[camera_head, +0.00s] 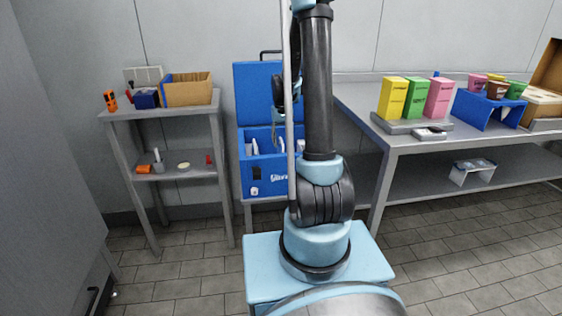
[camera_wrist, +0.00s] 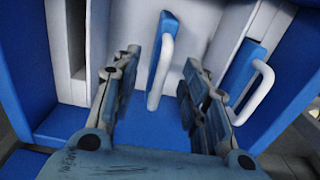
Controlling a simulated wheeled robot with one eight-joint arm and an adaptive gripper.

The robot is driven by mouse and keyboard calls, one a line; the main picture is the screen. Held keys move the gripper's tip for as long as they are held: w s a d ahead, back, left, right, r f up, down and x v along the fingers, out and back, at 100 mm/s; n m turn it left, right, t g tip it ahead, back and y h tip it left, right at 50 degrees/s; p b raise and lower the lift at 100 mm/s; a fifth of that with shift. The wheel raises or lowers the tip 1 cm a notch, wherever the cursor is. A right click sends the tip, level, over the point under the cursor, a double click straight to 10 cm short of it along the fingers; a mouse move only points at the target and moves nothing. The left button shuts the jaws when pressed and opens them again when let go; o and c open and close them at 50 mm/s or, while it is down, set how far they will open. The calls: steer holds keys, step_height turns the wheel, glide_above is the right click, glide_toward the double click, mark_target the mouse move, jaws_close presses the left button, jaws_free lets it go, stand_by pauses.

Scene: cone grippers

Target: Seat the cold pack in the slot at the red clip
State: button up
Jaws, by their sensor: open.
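The open blue cool box (camera_head: 250,181) stands behind my arm in the head view, its lid raised. In the wrist view its blue floor (camera_wrist: 110,128) and white inner walls show. A cold pack with a blue face and white handle (camera_wrist: 161,72) lies between the fingertips of my gripper (camera_wrist: 160,66). The jaws are open, one finger on each side of it; I cannot tell whether they touch. A second blue-and-white pack (camera_wrist: 262,86) is at the right. My arm hides part of the box in the head view. I cannot make out a red clip on the box.
A grey shelf unit (camera_head: 165,110) stands left of the box, with a cardboard box (camera_head: 188,91) on top. A steel table (camera_head: 400,143) at the right bears coloured cartons (camera_head: 415,98) and a blue stand (camera_head: 472,107). Tiled floor is clear at front left and right.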

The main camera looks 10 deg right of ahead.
steer(key=shift+w+f, duration=0.2)
steer(key=shift+f, duration=1.15)
steer(key=shift+w+f, duration=0.2)
steer(key=shift+f, duration=1.1)
steer(key=shift+c, duration=0.6)
jaws_close()
